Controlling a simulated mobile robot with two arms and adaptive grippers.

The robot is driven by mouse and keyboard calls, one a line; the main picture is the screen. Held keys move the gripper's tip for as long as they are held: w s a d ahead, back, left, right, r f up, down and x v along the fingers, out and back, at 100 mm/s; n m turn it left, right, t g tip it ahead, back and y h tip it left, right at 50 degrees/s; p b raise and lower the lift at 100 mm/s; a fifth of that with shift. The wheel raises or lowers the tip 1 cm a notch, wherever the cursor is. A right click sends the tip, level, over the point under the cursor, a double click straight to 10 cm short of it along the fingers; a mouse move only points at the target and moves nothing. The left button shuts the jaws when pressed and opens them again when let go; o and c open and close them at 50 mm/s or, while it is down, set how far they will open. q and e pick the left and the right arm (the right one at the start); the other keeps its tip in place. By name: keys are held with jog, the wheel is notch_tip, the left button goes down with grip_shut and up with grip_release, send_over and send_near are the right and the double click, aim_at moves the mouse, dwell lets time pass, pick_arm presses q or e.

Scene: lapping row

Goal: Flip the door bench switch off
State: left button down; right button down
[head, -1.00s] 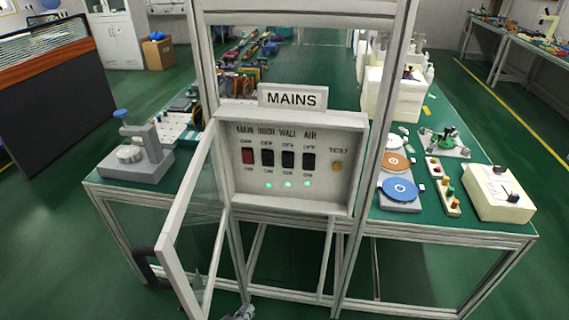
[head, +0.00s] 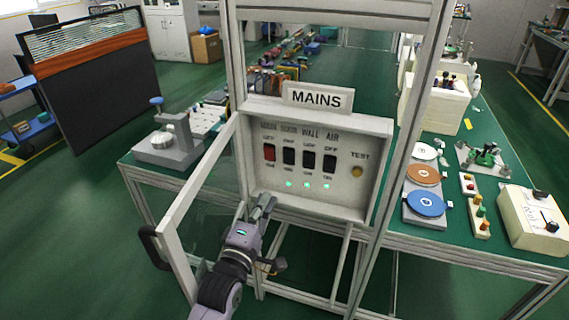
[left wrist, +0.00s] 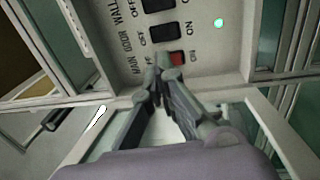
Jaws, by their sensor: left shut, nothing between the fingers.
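The MAINS panel (head: 368,150) faces me in its frame, with a row of switches labelled MAIN, DOOR, WALL and AIR. The black door switch (head: 289,156) is second from the left, beside the red main switch (head: 269,153). In the left wrist view the door switch (left wrist: 164,32) lies beyond the fingertips and the red main switch (left wrist: 177,58) is just beside them. My left gripper (head: 268,199) is shut and empty, at the panel's lower left, below the switches. Its fingers (left wrist: 160,72) point at the panel; contact cannot be told. My right gripper is out of view.
A glazed door (head: 180,235) with a dark handle (head: 152,246) stands open left of my left arm. Green indicator lights (head: 307,185) glow below the switches, and a yellow TEST button (head: 357,171) is at the right. A green-topped bench (head: 500,250) extends behind the frame.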

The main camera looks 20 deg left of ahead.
pick_arm(q)
jog(key=shift+w, duration=0.1)
jog(key=p, duration=0.3)
send_near(288, 156)
jog(key=w, duration=0.7)
jog(key=shift+w+r, duration=0.1)
jog(key=shift+r, duration=0.3)
